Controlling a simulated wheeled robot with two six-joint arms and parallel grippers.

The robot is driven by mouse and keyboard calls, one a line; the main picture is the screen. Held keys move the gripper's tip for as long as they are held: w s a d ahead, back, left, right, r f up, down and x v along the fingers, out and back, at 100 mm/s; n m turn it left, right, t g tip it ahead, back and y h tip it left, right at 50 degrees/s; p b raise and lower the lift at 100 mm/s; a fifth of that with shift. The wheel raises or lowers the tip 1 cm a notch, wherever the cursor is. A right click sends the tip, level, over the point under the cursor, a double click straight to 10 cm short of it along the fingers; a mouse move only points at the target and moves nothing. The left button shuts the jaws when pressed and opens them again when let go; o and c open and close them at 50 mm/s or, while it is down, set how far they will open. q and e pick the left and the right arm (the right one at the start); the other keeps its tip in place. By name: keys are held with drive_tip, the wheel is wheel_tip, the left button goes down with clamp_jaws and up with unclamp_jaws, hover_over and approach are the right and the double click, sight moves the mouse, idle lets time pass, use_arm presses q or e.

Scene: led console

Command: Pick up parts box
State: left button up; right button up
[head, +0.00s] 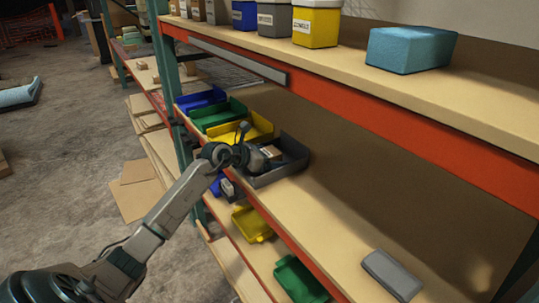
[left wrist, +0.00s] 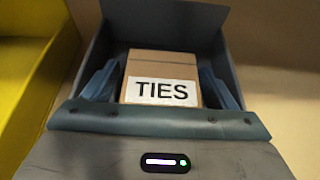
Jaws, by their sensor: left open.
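The parts box is a small brown cardboard box (left wrist: 160,68) with a white label reading TIES. It sits inside a dark grey bin (left wrist: 208,25) on the middle shelf. In the head view the box (head: 271,152) shows only in small part beside my gripper. My left gripper (head: 258,156) reaches over the front of the grey bin. In the left wrist view its two blue-grey fingers stand open, one on each side of the box. Whether they touch the box I cannot tell. My right gripper is not in view.
Yellow (head: 252,126), green (head: 217,114) and blue (head: 201,99) bins stand left of the grey bin. An orange beam (head: 390,115) and upper shelf overhang them. A grey block (head: 392,273) lies on the shelf at right, with bare shelf between. Lower shelves hold more bins.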

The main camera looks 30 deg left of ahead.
use_arm(q)
drive_tip(key=shift+w+d+f, duration=0.2)
drive_tip(key=shift+w+f, duration=0.05)
drive_tip(key=shift+w, duration=0.15)
drive_tip(key=c, duration=1.1)
drive_tip(key=shift+r, duration=0.1)
